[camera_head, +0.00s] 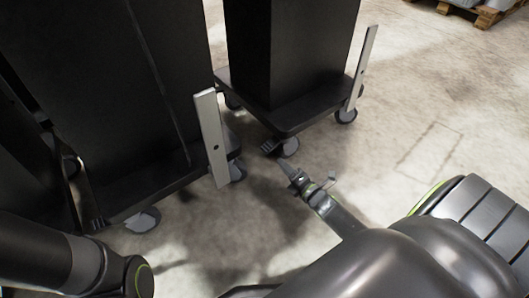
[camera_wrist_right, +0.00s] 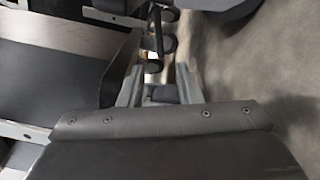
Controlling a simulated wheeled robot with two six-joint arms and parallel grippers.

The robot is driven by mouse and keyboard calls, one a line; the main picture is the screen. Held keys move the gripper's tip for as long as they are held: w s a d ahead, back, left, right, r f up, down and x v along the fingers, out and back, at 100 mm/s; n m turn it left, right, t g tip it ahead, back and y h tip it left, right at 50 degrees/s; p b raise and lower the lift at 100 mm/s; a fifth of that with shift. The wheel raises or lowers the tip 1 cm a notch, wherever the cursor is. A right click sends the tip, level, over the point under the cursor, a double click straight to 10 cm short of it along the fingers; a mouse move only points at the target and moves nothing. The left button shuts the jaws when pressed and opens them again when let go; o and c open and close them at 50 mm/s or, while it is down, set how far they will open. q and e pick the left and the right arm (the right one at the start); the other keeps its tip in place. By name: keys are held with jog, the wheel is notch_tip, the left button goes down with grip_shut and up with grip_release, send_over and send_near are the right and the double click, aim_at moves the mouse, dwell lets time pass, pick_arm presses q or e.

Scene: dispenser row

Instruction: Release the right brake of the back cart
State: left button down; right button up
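The farther cart, which looks like the back cart (camera_head: 312,108), has a black deck with a tall black body on it. A grey caster (camera_head: 288,148) stands under its near corner, with a small dark pedal (camera_head: 269,146) beside it that looks like a brake. My right gripper (camera_head: 284,166) is low, just in front of this caster. In the right wrist view, its two grey fingers (camera_wrist_right: 159,75) stand apart with nothing clearly between them; dark caster-like parts (camera_wrist_right: 165,45) show beyond. Whether it touches the pedal, and whether the brake is locked, I cannot tell.
A nearer black cart (camera_head: 150,195) stands to the left, with an upright grey bar (camera_head: 211,135), casters and a dark pedal (camera_head: 97,224). The farther cart has a similar bar (camera_head: 362,66). Concrete floor (camera_head: 430,110) is open at right; a pallet (camera_head: 482,15) lies far back.

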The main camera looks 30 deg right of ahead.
aim_at(267, 149)
jog(key=w+b, duration=0.1)
jog(key=w, duration=0.2)
jog(key=w+b, duration=0.1)
jog(key=w, duration=0.2)
jog(key=w+b, duration=0.2)
jog(key=w, duration=0.1)
jog(key=shift+w+a+f, duration=0.15)
jog(key=shift+w+a, duration=0.15)
jog(key=shift+a, duration=0.1)
jog(key=shift+w, duration=0.45)
grip_shut()
